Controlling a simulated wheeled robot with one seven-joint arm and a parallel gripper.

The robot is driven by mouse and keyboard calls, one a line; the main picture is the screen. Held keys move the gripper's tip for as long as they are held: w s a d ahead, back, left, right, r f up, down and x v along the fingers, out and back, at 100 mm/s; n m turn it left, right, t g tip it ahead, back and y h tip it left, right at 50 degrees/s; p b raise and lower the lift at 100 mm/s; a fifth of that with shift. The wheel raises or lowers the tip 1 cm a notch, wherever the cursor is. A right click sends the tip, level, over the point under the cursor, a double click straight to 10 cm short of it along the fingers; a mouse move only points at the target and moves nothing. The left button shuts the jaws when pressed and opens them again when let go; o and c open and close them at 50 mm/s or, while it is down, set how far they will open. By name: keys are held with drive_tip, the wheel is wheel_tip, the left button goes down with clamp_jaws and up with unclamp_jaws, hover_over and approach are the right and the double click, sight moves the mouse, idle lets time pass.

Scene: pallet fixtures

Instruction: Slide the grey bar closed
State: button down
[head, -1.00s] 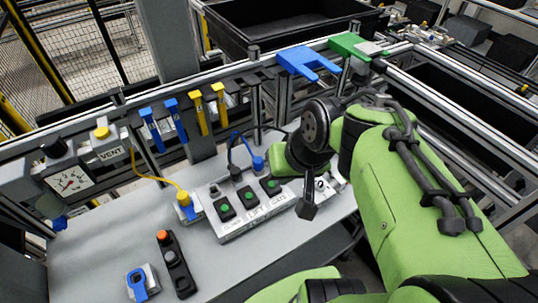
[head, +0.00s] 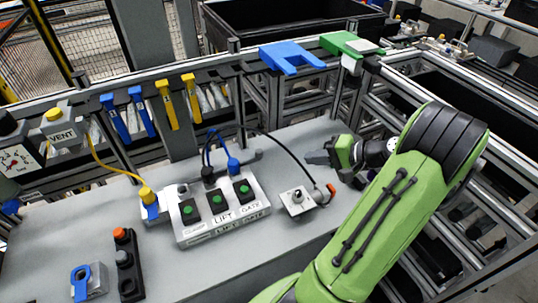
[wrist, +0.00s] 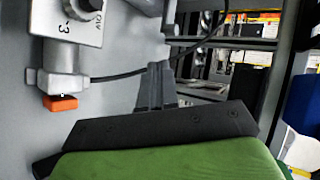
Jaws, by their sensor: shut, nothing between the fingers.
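My gripper (head: 317,157) is above the right rear part of the grey worktop in the head view, with its dark fingers pointing left. The fingers are together and empty; they also show in the wrist view (wrist: 155,84). No bar is clearly visible in the wrist view.
The control box (head: 222,226) with green buttons stands mid-table. A small knob box (head: 297,203) with an orange end (head: 331,188) is just in front of my gripper; a black cable arches nearby. Blue and yellow handles (head: 167,104) hang on the rear rail. Bare worktop (head: 215,273) lies in front.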

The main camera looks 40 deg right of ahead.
drive_tip(key=shift+w, duration=0.1)
drive_tip(key=b, duration=0.2)
approach(262, 155)
drive_tip(key=f, duration=0.1)
drive_tip(key=w+f, duration=0.1)
drive_tip(key=f, duration=0.1)
drive_tip(key=shift+w+a+f, duration=0.25)
drive_tip(key=shift+a, duration=0.05)
drive_tip(key=w, duration=0.1)
drive_tip(key=w+a, duration=0.1)
drive_tip(key=shift+w+r, duration=0.1)
drive_tip(key=shift+w, duration=0.25)
drive_tip(key=shift+w+a, duration=0.1)
drive_tip(key=shift+w, duration=0.4)
drive_tip(key=shift+a, duration=0.1)
